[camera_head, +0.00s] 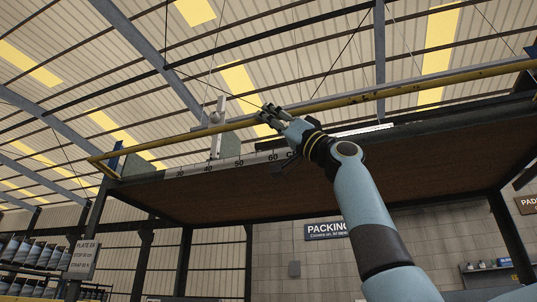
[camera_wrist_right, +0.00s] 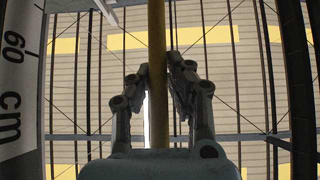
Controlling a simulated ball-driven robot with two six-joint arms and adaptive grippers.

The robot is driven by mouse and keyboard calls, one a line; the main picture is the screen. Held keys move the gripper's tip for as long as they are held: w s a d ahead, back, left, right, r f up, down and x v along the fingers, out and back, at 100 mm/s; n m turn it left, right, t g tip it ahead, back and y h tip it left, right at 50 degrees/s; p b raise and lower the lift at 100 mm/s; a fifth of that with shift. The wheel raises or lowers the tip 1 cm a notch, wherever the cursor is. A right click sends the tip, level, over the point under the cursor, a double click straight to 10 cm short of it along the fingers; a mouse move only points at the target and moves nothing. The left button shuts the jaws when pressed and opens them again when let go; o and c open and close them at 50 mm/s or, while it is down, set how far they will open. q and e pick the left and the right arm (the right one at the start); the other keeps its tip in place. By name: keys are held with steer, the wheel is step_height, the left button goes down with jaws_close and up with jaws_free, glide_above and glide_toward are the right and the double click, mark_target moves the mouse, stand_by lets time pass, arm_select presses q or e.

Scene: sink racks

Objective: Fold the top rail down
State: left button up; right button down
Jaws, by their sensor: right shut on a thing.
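The top rail (camera_head: 420,90) is a long yellow bar running along the upper front of the rack, rising from left to right in the head view. At its left end a short yellow arm (camera_head: 103,168) angles down toward the rack frame. My right gripper (camera_head: 268,114) is at the rail, left of its middle. In the right wrist view the yellow rail (camera_wrist_right: 156,30) passes between the two fingers of the gripper (camera_wrist_right: 158,85), which are closed around it. The rail stands above the front edge of the shelf. My left gripper is not in view.
The brown underside of the shelf (camera_head: 320,188) spans below the rail. A ruled strip with centimetre marks (camera_head: 240,162) lies along its front edge. A PACKING sign (camera_head: 327,231) hangs on the back wall.

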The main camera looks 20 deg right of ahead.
steer(key=shift+w+d+f, duration=0.1)
stand_by(0.3)
steer(key=c, duration=1.2)
jaws_free()
steer(key=shift+w, duration=0.1)
steer(key=shift+c, duration=0.2)
steer(key=v, duration=1.2)
steer(key=shift+f, duration=0.1)
